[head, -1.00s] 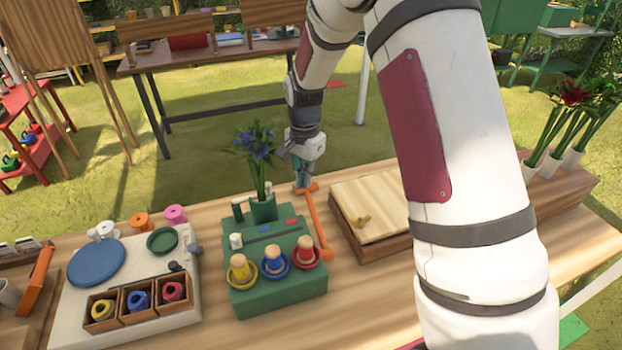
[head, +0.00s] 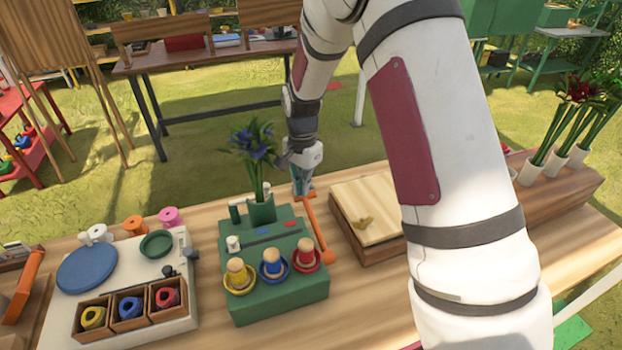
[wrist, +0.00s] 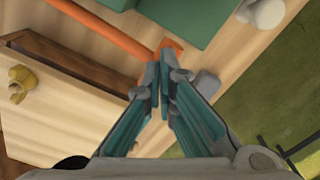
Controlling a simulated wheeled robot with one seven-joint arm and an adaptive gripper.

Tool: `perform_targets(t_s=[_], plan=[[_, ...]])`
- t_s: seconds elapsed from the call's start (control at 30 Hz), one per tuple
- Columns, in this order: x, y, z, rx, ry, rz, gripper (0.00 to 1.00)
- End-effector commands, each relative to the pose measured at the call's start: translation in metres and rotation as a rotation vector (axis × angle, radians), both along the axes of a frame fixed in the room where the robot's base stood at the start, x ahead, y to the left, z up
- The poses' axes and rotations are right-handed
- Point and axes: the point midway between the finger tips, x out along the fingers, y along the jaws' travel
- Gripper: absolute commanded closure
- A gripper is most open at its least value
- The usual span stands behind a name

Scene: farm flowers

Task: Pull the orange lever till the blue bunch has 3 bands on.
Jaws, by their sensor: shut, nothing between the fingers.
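The orange lever (head: 315,229) runs along the right side of a green banding machine (head: 270,305), with a round knob at its near end and a short crossbar at its far end. The blue bunch (head: 256,146) stands upright in a green holder at the back of that machine. Any bands on its stems are too small to make out. My gripper (head: 302,191) is at the lever's far end. In the wrist view, my gripper (wrist: 163,72) is shut and empty, its fingertips close to the lever's crossbar (wrist: 171,48). I cannot tell whether they touch.
Yellow, blue and red spools (head: 272,263) sit on the machine's front. To the left is a white station with a blue disc (head: 87,269) and boxes of coloured rolls. To the right are a wooden box (head: 370,205) and red flowers (head: 580,92) in white pots.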

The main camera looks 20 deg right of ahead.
Motion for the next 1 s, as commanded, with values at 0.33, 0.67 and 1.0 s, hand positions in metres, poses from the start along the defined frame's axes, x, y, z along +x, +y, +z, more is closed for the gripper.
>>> perform_targets(t_s=[0.33, 0.67, 1.0], plan=[[0.0, 0.0, -0.005, 0.0, 0.004, 0.0, 1.0], [0.002, 0.0, -0.02, 0.001, 0.005, 0.0, 1.0], [0.002, 0.0, -0.029, 0.0, 0.004, 0.001, 1.0]])
